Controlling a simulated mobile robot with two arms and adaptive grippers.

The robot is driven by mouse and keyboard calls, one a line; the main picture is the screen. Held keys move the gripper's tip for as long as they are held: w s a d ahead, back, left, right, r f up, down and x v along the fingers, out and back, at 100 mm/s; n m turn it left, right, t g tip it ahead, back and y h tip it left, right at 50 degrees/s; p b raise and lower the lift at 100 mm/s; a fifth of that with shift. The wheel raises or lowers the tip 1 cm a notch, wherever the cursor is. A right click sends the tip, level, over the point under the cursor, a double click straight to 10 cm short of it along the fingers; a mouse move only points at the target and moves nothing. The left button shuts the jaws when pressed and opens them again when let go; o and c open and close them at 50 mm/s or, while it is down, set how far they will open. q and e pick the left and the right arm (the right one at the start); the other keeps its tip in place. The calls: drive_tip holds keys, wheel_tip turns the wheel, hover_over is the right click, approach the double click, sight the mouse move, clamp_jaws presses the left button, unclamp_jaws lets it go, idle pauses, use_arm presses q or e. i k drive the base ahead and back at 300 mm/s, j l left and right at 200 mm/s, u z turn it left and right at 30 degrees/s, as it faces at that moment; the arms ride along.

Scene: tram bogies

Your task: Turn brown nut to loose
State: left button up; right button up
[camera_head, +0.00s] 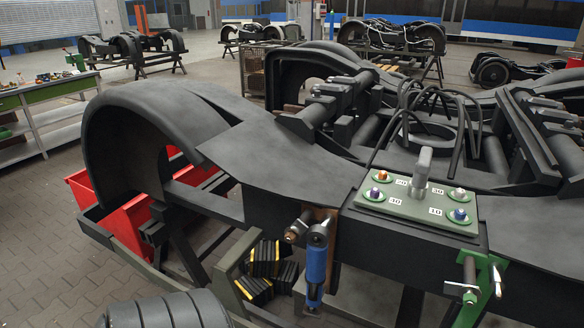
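A green plate (405,215) lies on the dark bogie frame, right of the picture's middle. It carries several nuts near its corners, each with a small white number label. The orange-brown nut (381,176) sits at the back left. A purple nut (375,192) sits at the front left, a pale nut (459,193) at the back right and a blue nut (460,214) at the front right. A grey upright tool or post (422,172) stands in the middle of the plate. Neither of my grippers is in view.
A blue-handled tool (316,262) hangs on the frame's near side. A green clamp (480,288) is at the right. A red bin (128,218) and yellow-edged black blocks (266,262) sit below. A green workbench (45,93) stands at the left. Other bogies stand behind.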

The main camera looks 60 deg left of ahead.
sight(293, 235)
drive_tip(key=u, duration=1.8)
